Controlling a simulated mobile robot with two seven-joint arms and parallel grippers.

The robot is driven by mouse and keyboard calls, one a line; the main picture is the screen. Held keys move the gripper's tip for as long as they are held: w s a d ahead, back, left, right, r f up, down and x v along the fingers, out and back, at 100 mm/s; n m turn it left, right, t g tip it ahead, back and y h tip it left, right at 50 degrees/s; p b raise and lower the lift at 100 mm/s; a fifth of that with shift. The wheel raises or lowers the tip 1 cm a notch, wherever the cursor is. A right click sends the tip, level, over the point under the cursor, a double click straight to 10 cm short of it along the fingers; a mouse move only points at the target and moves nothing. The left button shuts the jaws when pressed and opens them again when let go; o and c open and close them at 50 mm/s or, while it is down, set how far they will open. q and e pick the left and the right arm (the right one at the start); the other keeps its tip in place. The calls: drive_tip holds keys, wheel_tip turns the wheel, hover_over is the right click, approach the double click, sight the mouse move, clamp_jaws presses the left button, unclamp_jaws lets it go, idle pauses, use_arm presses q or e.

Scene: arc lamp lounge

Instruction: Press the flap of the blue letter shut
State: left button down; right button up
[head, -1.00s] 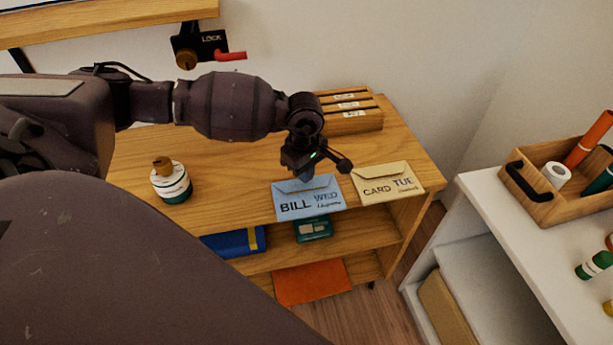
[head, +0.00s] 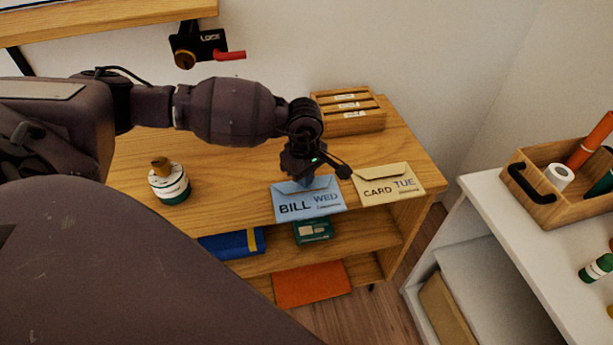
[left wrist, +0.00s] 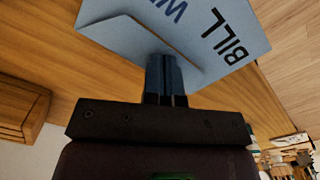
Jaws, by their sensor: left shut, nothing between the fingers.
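The blue letter (head: 307,204), marked BILL WED, lies at the front edge of the wooden shelf top in the head view. It also fills the top of the left wrist view (left wrist: 200,25). Its flap (left wrist: 135,45) is on the side facing my gripper, and its edge looks slightly raised there. My left gripper (head: 305,180) is shut and empty, pointing down at the flap. In the left wrist view its fingertips (left wrist: 163,62) overlap the flap edge and look to be at or very near it; contact is hard to tell. My right gripper is not in view.
A cream letter (head: 388,184) marked CARD TUE lies right of the blue one. A wooden sorter (head: 348,118) stands behind. A white and green jar (head: 170,184) stands left on the wooden top (head: 225,175). A wooden caddy (head: 540,205) sits on the white shelf at right.

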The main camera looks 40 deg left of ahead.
use_arm(q)
drive_tip(key=shift+f, duration=0.4)
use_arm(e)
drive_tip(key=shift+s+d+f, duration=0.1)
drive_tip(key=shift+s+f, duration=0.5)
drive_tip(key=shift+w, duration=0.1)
use_arm(q)
drive_tip(key=shift+f, duration=0.1)
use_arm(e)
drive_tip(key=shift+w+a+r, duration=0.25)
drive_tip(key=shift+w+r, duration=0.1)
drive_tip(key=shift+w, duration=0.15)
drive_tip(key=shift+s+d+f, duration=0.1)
use_arm(q)
drive_tip(key=shift+f, duration=0.1)
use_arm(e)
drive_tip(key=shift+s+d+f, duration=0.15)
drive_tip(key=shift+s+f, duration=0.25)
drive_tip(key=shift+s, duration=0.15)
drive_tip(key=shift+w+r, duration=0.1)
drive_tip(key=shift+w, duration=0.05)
